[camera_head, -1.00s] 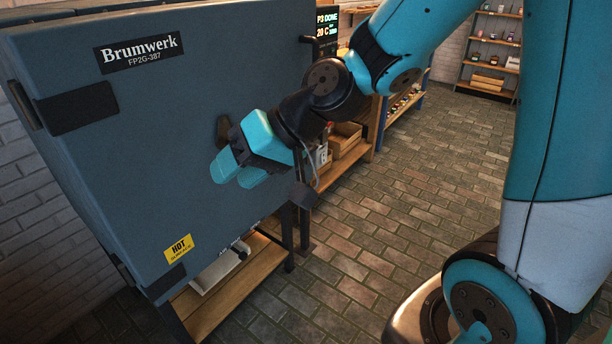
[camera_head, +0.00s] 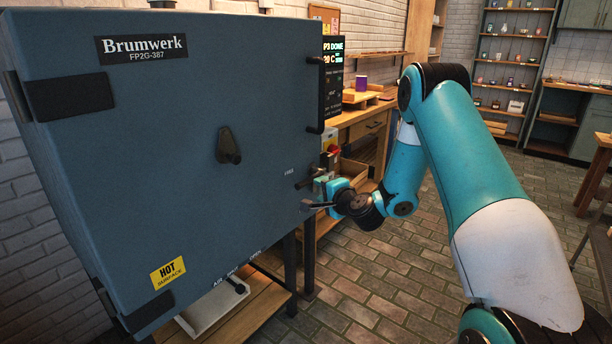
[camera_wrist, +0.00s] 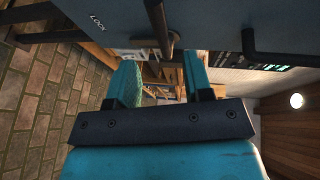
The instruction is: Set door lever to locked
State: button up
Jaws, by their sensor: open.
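The kiln door (camera_head: 180,200) is a large blue-grey panel and looks shut. The door lever (camera_head: 308,180) is a short dark bar at its right edge, below the FREE label (camera_head: 290,170). It points right and slightly up in the head view. In the wrist view the lever (camera_wrist: 160,25) reaches down toward the gap between my fingers, and the LOCK label (camera_wrist: 97,22) is to its left. My gripper (camera_head: 322,193) is open beside the lever; it also shows in the wrist view (camera_wrist: 163,72). Whether a finger touches the lever cannot be told.
A vertical handle (camera_head: 319,95) stands out from the door above the lever. A dark knob (camera_head: 229,147) sits mid-door. A display panel (camera_head: 332,80) reads P3 DONE, 20 C. A wooden bench (camera_head: 365,115) stands behind my arm.

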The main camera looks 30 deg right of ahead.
aim_at(308, 183)
jog(key=w, duration=0.3)
jog(key=w+f+p, duration=0.1)
jog(key=w, duration=0.2)
jog(key=w+p, duration=0.1)
jog(key=w, duration=0.2)
jog(key=shift+w+d+f, duration=0.25)
jog(key=shift+w+f, duration=0.05)
jog(key=shift+f, duration=0.1)
jog(key=shift+c, duration=0.4)
grip_shut()
